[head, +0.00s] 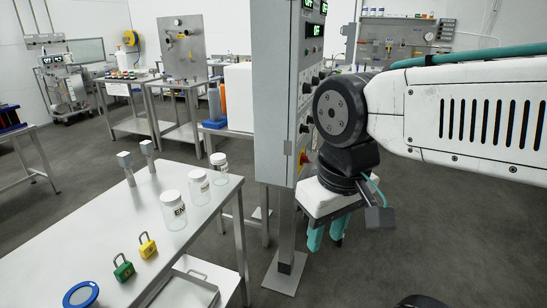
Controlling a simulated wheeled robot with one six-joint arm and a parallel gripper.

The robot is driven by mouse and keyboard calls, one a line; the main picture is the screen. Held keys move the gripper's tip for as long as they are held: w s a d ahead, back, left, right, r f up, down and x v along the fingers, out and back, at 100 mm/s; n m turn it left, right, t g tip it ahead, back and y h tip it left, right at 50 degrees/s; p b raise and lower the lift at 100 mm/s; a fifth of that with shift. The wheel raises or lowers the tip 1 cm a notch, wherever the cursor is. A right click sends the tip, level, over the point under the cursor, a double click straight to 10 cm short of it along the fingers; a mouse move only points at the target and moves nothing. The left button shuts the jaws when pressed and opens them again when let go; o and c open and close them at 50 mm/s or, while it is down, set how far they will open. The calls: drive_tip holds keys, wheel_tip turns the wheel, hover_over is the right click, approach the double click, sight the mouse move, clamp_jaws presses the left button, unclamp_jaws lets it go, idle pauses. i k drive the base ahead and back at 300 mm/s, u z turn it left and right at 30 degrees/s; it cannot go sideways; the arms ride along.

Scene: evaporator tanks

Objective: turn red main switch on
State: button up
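The grey control cabinet (274,90) stands on a post in the middle of the head view, its panel facing right and seen at a steep angle. A small red and yellow part (303,157), which looks like the red main switch, sits low on this panel, partly hidden by my arm. Its position cannot be made out. My gripper (326,237) hangs in front of and below the cabinet, pointing down. Its two teal fingers are apart with nothing seen between them. It is not touching the switch.
A steel table (70,225) at left holds several white-lidded jars, green and yellow padlocks (147,246) and a blue-rimmed dish (80,295). The cabinet's post stands on a floor plate (285,273). Open floor lies at right, below my arm.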

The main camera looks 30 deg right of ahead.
sight(305, 159)
drive_tip(key=z, duration=0.1)
drive_tip(key=i, duration=1.05)
drive_tip(key=z, duration=0.45)
